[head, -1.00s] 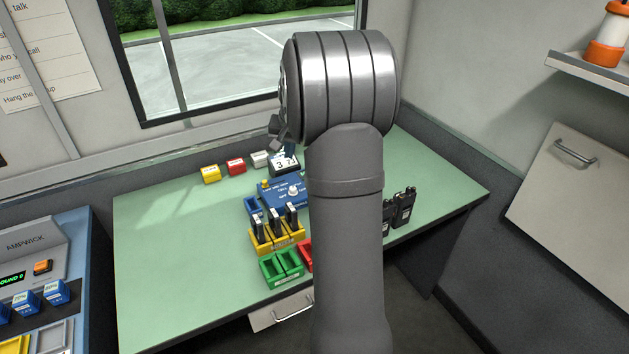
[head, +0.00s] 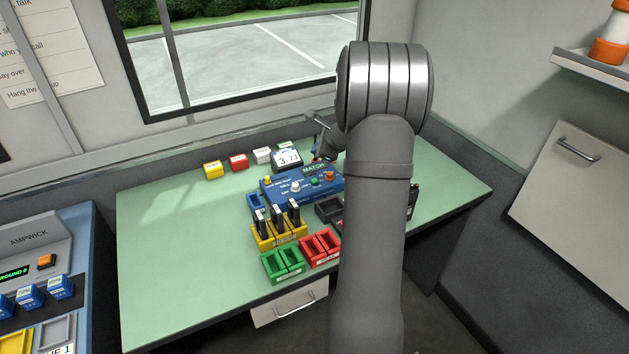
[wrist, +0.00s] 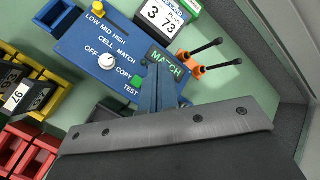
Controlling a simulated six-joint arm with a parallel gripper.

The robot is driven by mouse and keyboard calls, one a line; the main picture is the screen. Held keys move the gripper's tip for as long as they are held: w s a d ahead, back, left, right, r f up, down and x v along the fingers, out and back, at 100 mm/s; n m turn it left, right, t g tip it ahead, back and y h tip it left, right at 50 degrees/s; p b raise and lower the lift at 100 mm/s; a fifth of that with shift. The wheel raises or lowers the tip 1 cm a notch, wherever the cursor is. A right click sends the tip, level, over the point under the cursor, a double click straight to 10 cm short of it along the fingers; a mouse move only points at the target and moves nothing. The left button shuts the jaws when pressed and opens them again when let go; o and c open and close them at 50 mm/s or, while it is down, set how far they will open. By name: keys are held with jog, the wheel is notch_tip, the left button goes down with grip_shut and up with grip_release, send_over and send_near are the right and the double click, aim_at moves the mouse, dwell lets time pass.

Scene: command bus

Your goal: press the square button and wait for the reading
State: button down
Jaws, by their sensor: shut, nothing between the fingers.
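A blue tester box (head: 280,195) stands on the green desk, with a white knob (wrist: 107,62) set near COPY. Its small display (wrist: 167,62) reads MATCH in green. A small square-looking green button (wrist: 146,82) sits beside the word TEST. An orange button (head: 330,176) is to its right in the head view; my fingers seem to hide it in the wrist view. My gripper (wrist: 160,84) is shut and empty, over the box's right part, close to the green button. I cannot tell whether the tips touch anything.
A white card (head: 286,159) reading 3 73 stands behind the box. Two orange-based black rods (wrist: 198,70) rise beside the display. A yellow rack (head: 278,242), red bins (head: 320,248) and green bins (head: 283,266) stand in front. The desk's left side (head: 175,240) is clear.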

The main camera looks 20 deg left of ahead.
jog(key=shift+f, duration=0.1)
jog(key=shift+f, duration=4.3)
jog(key=shift+f, duration=0.1)
jog(key=shift+f, duration=0.3)
jog(key=shift+f, duration=0.35)
jog(key=shift+r, duration=0.75)
jog(key=shift+r, duration=0.1)
jog(key=shift+r, duration=2.4)
